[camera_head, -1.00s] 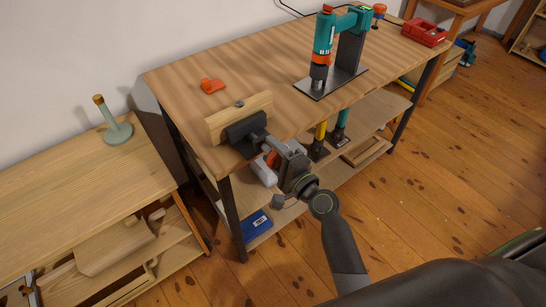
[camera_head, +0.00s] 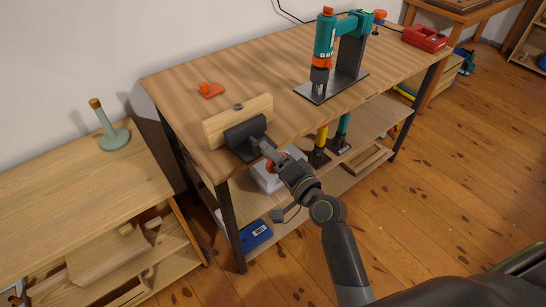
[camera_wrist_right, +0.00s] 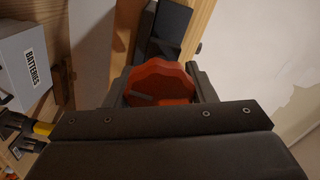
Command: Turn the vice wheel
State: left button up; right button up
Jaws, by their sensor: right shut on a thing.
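The vice (camera_head: 243,134), dark grey with a wooden jaw board (camera_head: 238,118), is fixed at the near left corner of the workbench. Its round red wheel (camera_wrist_right: 160,82) fills the middle of the right wrist view, with a scalloped rim. The wheel also shows as a small orange-red patch in the head view (camera_head: 272,160). My right gripper (camera_head: 276,157) is shut on the wheel, one finger on each side of it. My arm hides part of the wheel in the head view. My left gripper is not in view.
A grey box marked batteries (camera_wrist_right: 27,66) sits on the shelf below. A teal drill on a stand (camera_head: 333,60) and an orange item (camera_head: 211,90) stand on the workbench (camera_head: 180,85). A low wooden bench (camera_head: 70,185) is at left. The floor at right is clear.

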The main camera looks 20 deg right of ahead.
jog(key=shift+f, duration=0.1)
jog(key=o, duration=0.7)
jog(key=shift+o, duration=1.3)
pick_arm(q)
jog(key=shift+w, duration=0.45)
pick_arm(e)
jog(key=shift+s, duration=0.15)
pick_arm(q)
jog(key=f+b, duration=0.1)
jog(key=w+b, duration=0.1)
jog(key=b, duration=0.1)
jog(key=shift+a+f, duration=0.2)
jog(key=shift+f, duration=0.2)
pick_arm(e)
jog(key=v, duration=1.7)
